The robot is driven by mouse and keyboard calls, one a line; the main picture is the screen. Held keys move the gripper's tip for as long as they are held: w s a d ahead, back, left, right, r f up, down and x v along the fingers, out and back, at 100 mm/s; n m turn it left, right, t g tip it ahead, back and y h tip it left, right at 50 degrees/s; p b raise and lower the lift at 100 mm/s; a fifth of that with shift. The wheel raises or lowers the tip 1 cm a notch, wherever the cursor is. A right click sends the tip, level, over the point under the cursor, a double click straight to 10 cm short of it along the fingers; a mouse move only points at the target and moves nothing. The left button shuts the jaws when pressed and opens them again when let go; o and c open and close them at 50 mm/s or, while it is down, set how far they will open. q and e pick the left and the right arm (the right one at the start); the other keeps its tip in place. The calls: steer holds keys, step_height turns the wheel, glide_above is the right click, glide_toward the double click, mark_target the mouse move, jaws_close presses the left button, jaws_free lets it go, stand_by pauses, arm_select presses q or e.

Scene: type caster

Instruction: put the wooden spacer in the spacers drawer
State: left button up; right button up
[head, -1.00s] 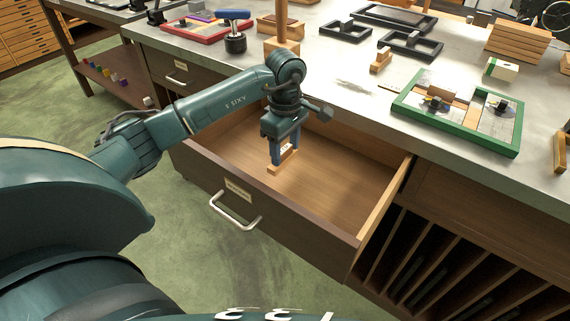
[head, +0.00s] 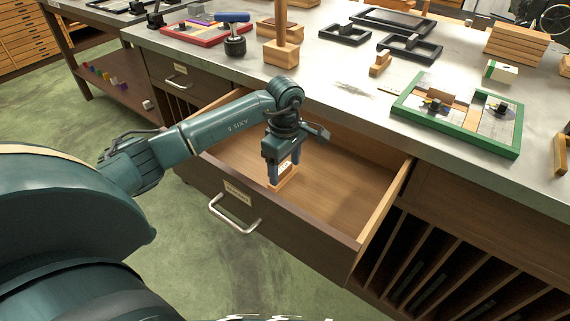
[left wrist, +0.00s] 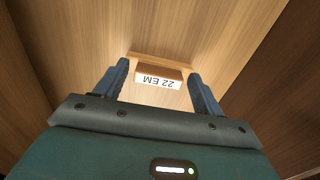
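The wooden spacer (head: 285,178) is a small light-brown block with a white label. The drawer front has a metal handle and a label too small to read. My right gripper is not in view.
The bench top (head: 340,75) above holds a green-framed tray (head: 460,137), dark frames (head: 410,45), a wooden post (head: 281,35) and a blue-handled tool (head: 234,35). Vertical slots (head: 430,265) lie right of the drawer. The drawer's right part is clear.

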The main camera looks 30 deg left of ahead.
mark_target(285, 169)
arm_select(q)
steer(key=shift+o, duration=0.4)
steer(key=shift+r, duration=0.15)
step_height(285, 169, up, 12)
steer(key=shift+p, duration=0.4)
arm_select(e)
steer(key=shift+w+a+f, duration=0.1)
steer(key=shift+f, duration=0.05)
